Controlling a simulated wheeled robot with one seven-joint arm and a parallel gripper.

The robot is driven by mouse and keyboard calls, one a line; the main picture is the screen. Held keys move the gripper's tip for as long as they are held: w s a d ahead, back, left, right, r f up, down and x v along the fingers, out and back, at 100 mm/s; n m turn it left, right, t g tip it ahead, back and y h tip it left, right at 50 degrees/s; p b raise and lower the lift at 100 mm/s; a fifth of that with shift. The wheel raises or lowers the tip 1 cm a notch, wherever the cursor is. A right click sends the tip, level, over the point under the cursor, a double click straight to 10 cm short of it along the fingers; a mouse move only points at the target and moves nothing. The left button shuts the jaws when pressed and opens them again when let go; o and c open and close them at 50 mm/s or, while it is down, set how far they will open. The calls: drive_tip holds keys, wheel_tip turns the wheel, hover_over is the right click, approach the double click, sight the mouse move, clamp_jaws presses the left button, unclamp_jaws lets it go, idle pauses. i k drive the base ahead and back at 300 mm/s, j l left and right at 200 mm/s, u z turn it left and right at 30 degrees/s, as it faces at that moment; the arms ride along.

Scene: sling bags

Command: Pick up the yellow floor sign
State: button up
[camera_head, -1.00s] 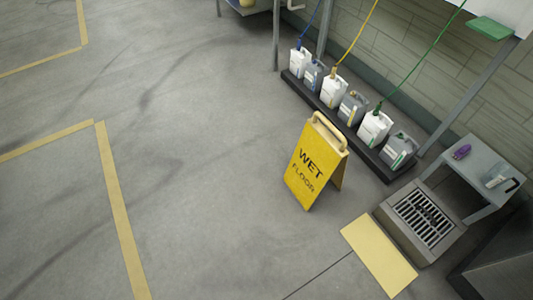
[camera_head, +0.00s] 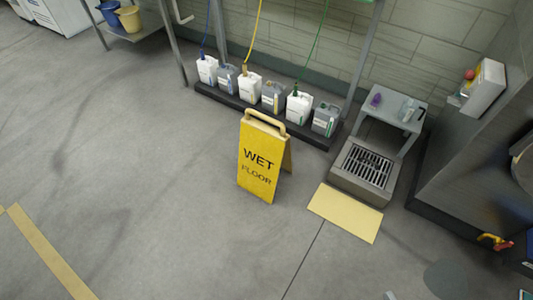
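The yellow floor sign (camera_head: 257,168) stands upright as an A-frame on the grey floor near the middle of the head view. Its front panel reads "WET FLOOR", and a pale handle (camera_head: 266,121) arches over its top. Part of its rear panel shows on the right side. Nothing is seen touching the sign. My gripper is not in view.
A dark low tray (camera_head: 241,105) with several white and grey jugs stands behind the sign. To the right are a floor drain grate (camera_head: 366,166), a small grey table (camera_head: 393,107) and a flat yellow panel (camera_head: 345,213). The floor left of and before the sign is clear.

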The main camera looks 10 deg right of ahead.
sight(264, 149)
drive_tip(key=i+j+z, duration=0.1)
drive_tip(key=i+j, duration=0.25)
drive_tip(key=i+j+z, duration=0.15)
drive_tip(key=i+j, duration=0.15)
drive_tip(key=i+j+z, duration=0.1)
drive_tip(key=i+j, duration=0.2)
drive_tip(key=j, duration=0.15)
drive_tip(key=i+j+z, duration=0.15)
drive_tip(key=j, duration=0.25)
drive_tip(key=i+j+z, duration=0.1)
drive_tip(key=i+j, duration=0.25)
drive_tip(key=i+j+z, duration=0.15)
drive_tip(key=j, duration=0.45)
drive_tip(key=i+j+z, duration=0.1)
drive_tip(key=i+j, duration=0.2)
drive_tip(key=j, duration=0.2)
drive_tip(key=i+j+z, duration=0.1)
drive_tip(key=j, duration=0.4)
drive_tip(key=i, duration=0.1)
